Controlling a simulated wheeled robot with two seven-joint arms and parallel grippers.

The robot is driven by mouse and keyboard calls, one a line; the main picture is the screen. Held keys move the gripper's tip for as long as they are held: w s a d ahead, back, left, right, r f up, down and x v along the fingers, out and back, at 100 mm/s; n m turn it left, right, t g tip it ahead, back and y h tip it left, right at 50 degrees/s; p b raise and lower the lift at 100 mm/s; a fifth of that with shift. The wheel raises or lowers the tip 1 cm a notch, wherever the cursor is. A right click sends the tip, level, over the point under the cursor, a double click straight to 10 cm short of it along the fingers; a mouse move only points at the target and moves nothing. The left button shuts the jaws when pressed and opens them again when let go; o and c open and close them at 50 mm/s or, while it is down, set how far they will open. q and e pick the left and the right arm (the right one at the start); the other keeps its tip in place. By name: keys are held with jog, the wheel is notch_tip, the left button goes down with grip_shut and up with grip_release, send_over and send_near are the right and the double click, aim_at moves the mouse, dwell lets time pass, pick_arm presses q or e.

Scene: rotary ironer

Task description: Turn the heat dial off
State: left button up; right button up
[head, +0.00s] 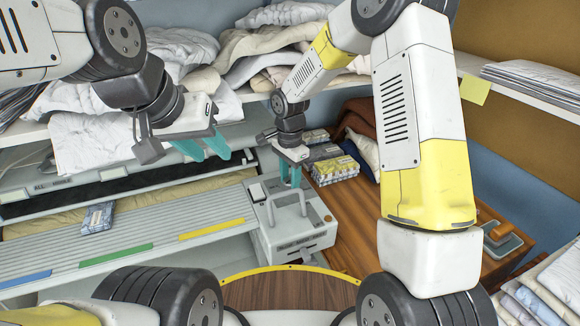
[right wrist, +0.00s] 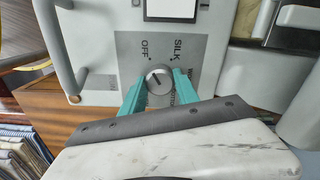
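The heat dial (right wrist: 158,79) is a round grey knob on a grey plate, in the right wrist view. "OFF" and "SILK" are printed beside it; other lettering is partly covered by a finger. A dark line marks the knob's face, but which setting it points to is hard to tell. My right gripper (right wrist: 157,88) is open, its teal fingers on either side of the dial; I see no clear grip. In the head view, this right gripper (head: 291,174) is at the ironer's control box (head: 290,235), and the dial is hidden. My left gripper (head: 204,147) is open and empty above the ironer.
The control box has a raised handle (head: 286,203) close to my right gripper. The ironer's slatted board (head: 140,238) runs to the left, with a small patterned packet (head: 98,217) on it. Shelves of folded linen (head: 285,45) stand behind. A wooden table (head: 355,215) lies to the right.

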grip_shut()
